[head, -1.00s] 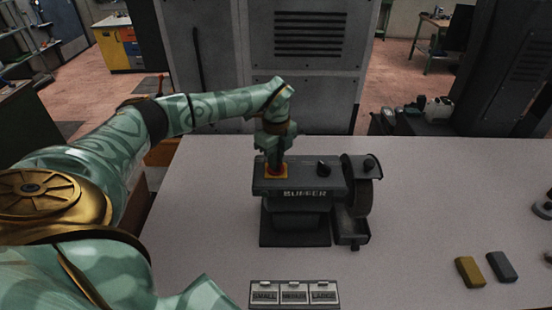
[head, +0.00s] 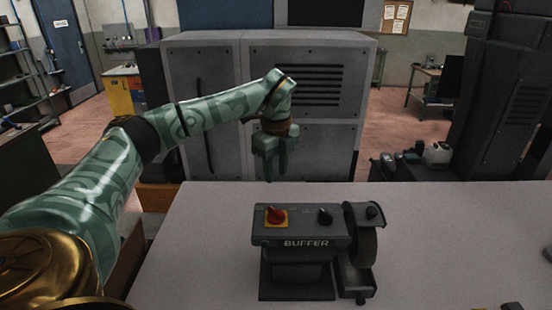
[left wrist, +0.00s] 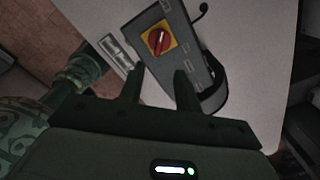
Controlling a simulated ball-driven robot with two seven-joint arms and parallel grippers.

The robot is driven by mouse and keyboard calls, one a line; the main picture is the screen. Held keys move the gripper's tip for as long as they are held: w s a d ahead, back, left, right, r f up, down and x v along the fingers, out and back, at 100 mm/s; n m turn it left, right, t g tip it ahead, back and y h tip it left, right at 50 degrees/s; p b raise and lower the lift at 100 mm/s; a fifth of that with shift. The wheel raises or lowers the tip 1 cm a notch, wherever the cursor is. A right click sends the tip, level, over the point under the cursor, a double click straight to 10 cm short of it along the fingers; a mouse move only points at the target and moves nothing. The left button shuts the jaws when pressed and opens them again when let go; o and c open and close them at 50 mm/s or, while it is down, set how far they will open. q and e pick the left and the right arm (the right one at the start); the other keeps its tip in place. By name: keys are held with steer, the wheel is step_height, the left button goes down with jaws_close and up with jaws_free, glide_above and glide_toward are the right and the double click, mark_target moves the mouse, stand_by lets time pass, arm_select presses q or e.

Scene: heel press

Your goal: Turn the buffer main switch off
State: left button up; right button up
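The buffer (head: 300,258) stands on the bench, a dark grey machine with its name on the front. Its main switch (head: 276,216) is a red rotary knob on a yellow plate at the left of the top panel. The knob's handle sits at a slant; its position marks are too small to read. The switch also shows uncovered in the left wrist view (left wrist: 158,41). My left gripper (head: 268,178) hangs fingers down above and behind the switch, clear of it. Its fingers are apart and empty in the left wrist view (left wrist: 157,72). My right gripper is out of view.
The bench (head: 200,245) is bare left of the buffer. Grey cabinets (head: 330,145) stand behind the bench.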

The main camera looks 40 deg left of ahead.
arm_select(q)
steer(key=shift+r, duration=1.95)
